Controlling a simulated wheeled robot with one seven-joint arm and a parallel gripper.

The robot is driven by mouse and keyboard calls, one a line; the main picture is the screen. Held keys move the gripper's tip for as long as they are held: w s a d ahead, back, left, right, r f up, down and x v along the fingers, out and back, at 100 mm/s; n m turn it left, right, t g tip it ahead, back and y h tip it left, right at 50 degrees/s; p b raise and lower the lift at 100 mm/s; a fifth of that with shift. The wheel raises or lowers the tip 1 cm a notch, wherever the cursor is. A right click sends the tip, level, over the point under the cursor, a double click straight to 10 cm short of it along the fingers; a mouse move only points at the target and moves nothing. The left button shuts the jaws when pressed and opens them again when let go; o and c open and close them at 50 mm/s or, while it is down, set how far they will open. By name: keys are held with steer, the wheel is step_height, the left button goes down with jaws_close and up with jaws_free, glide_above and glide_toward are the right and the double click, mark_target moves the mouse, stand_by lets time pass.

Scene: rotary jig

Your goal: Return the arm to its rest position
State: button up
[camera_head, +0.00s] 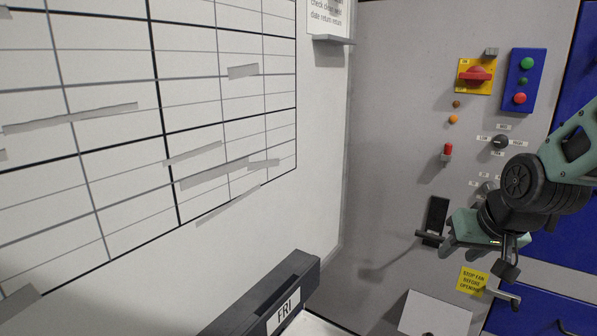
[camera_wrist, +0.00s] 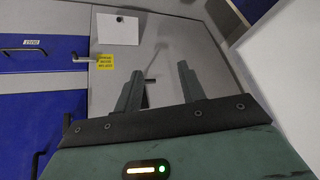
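My arm (camera_head: 555,170) comes in from the right in the head view, in front of a grey cabinet. My gripper (camera_head: 478,250) is green and black and hangs in front of the cabinet's lower part. In the wrist view my gripper (camera_wrist: 160,70) shows two green fingers standing apart with nothing held between them. The grey cabinet face and a thin handle appear beyond the gap. I cannot tell the exact distance from the fingers to the cabinet.
The grey cabinet (camera_head: 400,120) carries a red rotary switch (camera_head: 476,75), a blue button box (camera_head: 523,85), a red-tipped toggle (camera_head: 447,152) and a black lever plate (camera_head: 437,215). A yellow sign (camera_head: 472,281) is below my gripper. A whiteboard (camera_head: 110,110) and a dark FRI box (camera_head: 262,300) are left.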

steer(key=s+d+f+n+g, duration=0.1)
steer(key=s+f+g, duration=0.1)
steer(key=s, duration=0.4)
steer(key=s+d+f+g, duration=0.2)
steer(key=s, duration=0.3)
steer(key=s+a+r+n+g+p, duration=0.1)
steer(key=s+a+r+n, duration=0.2)
steer(key=s+a, duration=0.3)
steer(key=s+a+r+n+g+p, duration=0.1)
steer(key=s+a+n, duration=0.4)
steer(key=a, duration=0.7)
steer(key=shift+s+a+r+p, duration=0.3)
steer(key=shift+s+r+p, duration=0.5)
steer(key=shift+s+r, duration=0.15)
